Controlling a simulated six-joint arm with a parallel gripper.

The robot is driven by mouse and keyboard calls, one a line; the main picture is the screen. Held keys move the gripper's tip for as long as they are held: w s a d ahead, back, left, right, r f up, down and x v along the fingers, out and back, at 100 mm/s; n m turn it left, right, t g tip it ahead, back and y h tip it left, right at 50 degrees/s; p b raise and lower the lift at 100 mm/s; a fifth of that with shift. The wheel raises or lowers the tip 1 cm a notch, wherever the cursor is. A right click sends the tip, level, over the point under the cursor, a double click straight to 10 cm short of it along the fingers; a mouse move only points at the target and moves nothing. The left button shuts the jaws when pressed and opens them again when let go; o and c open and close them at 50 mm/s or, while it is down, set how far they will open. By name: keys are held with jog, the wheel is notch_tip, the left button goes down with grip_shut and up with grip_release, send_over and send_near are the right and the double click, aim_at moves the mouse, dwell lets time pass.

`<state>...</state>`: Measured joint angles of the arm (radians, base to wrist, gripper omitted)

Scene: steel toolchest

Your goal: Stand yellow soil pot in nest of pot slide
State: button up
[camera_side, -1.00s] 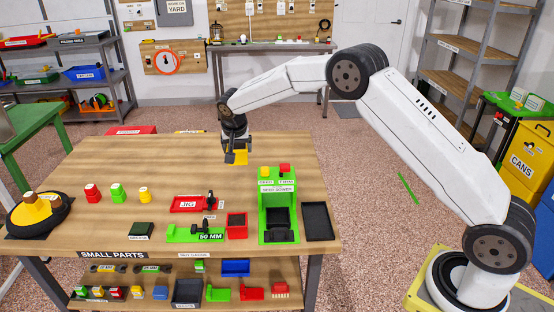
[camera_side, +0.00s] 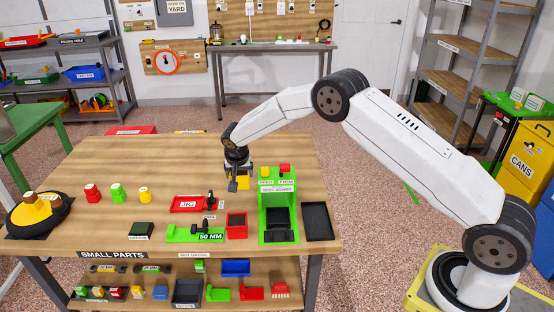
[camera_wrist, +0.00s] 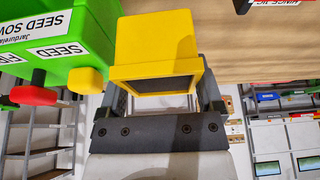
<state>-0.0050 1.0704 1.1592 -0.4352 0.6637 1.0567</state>
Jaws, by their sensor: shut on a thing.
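My gripper (camera_side: 239,184) is shut on the yellow soil pot (camera_side: 243,181) and holds it above the back right of the table, just left of the green seed sower (camera_side: 264,215). In the wrist view the yellow pot (camera_wrist: 155,45) sits between the fingers, its dark opening facing my gripper (camera_wrist: 160,92). The seed sower (camera_wrist: 70,30) is beside it on the left, with a red knob and a yellow knob. A dark recessed channel (camera_side: 280,215) runs down the sower's front, with a dark block at its near end. I cannot tell whether this is the pot slide; no nest is clear.
A black tray (camera_side: 318,222) lies right of the sower and a red bin (camera_side: 236,219) left of it. The red jig (camera_side: 190,204) and green 50 MM piece (camera_side: 182,236) lie further left. Small red, green and yellow pieces stand behind.

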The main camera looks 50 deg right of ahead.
aim_at(241, 183)
notch_tip(241, 183, down, 5)
jog(key=shift+r, duration=0.1)
jog(key=shift+f, duration=1.85)
jog(key=shift+f, duration=0.2)
jog(key=o, duration=1.1)
jog(key=shift+o, duration=0.2)
jog(key=shift+v, duration=5.9)
jog(key=shift+s+r, duration=0.15)
jog(key=shift+s, duration=0.1)
